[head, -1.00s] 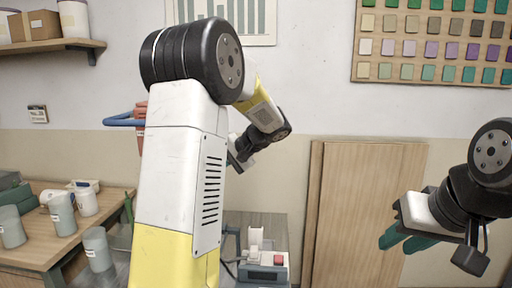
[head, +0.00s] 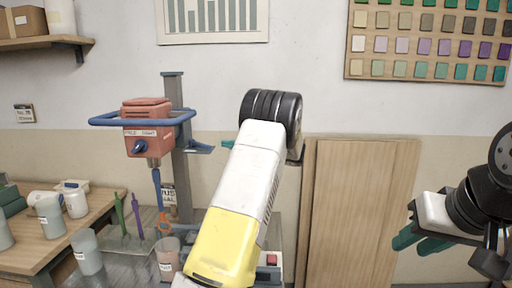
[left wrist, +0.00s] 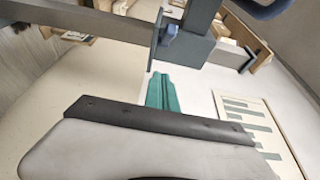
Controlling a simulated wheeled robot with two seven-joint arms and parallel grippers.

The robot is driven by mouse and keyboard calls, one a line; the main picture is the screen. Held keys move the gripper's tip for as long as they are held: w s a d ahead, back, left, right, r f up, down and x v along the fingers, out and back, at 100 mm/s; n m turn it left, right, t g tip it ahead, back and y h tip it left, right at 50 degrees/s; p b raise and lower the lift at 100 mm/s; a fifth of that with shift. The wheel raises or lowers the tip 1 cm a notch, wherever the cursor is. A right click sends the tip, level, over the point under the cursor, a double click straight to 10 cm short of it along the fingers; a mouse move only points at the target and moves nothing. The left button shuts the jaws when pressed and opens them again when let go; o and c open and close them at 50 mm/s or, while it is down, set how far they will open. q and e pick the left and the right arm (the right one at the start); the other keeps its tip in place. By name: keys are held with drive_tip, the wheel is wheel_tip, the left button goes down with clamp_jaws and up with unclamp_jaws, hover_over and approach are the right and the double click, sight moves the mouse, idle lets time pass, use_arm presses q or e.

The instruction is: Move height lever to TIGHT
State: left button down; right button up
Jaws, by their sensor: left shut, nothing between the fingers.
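The mixer's orange-red head (head: 148,125) with a blue handlebar hangs on a grey column (head: 180,150). A blue lever (head: 200,147) sticks out to the right of the column and seems to be the height lever; I cannot read a TIGHT mark. My left gripper (head: 228,144) is mostly hidden behind my left arm, its green tip a little right of the lever. In the left wrist view its green fingers (left wrist: 166,90) are together and empty, and a small blue part (left wrist: 172,30) shows beyond them by a grey beam. My right gripper (head: 424,242) is open and empty at far right.
A clear cup (head: 167,258) stands below the mixer's blue shaft. Another cup (head: 88,250) and green and purple tools (head: 128,215) are left of it. A wooden table (head: 60,245) holds jars. Wooden boards (head: 360,210) lean on the wall.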

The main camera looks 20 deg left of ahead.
sight(211, 147)
use_arm(q)
drive_tip(key=shift+s+a, duration=1.75)
drive_tip(key=shift+s+a, duration=0.25)
drive_tip(key=shift+s, duration=0.75)
